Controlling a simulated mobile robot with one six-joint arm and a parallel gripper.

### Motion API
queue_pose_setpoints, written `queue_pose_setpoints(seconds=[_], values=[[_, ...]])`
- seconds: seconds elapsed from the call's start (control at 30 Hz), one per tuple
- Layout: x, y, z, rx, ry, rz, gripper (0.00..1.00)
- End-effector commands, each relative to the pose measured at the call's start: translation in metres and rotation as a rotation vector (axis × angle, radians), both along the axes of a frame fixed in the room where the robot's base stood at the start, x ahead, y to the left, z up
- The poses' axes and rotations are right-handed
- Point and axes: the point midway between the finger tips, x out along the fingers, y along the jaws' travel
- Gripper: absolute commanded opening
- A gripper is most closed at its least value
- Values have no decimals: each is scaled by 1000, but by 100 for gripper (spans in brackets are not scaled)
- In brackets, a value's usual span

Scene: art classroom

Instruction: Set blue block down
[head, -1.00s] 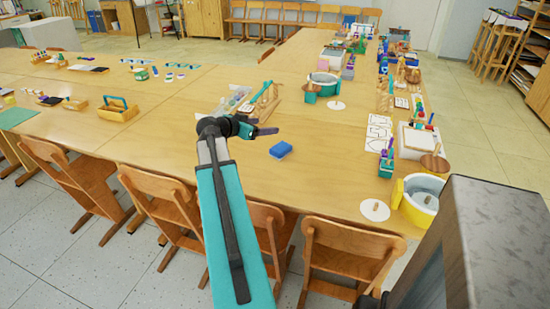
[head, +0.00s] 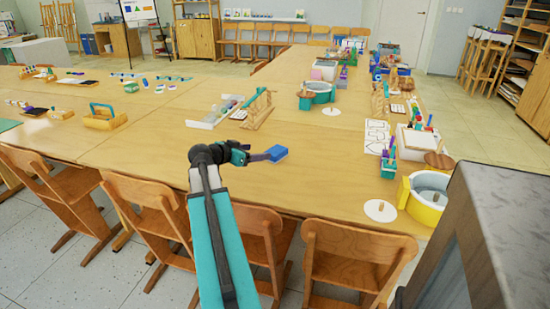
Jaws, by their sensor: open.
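The blue block (head: 277,153) lies on the wooden table in the head view, a little right of the middle of the frame. My gripper (head: 258,157) is low over the table at the block's left side, with its jaws open. A dark fingertip meets or overlaps the block's left end in the picture. I cannot tell whether it touches the block. The far finger is hard to make out at this size.
A white tray with a wooden rack (head: 258,110) stands behind my gripper. A teal pot (head: 318,92), a white disc (head: 380,211) and a yellow pot (head: 425,200) stand to the right. Chairs (head: 355,250) line the near edge. The table around the block is clear.

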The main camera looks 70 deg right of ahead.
Motion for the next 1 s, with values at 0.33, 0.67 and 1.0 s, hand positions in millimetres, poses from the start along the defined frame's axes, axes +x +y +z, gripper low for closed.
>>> queue_pose_setpoints(seconds=[0.33,0.67,1.0], values=[[0,-4,-1,0,0,0,70],[-12,-39,-17,1,1,-1,70],[-24,-72,-32,1,0,1,70]])
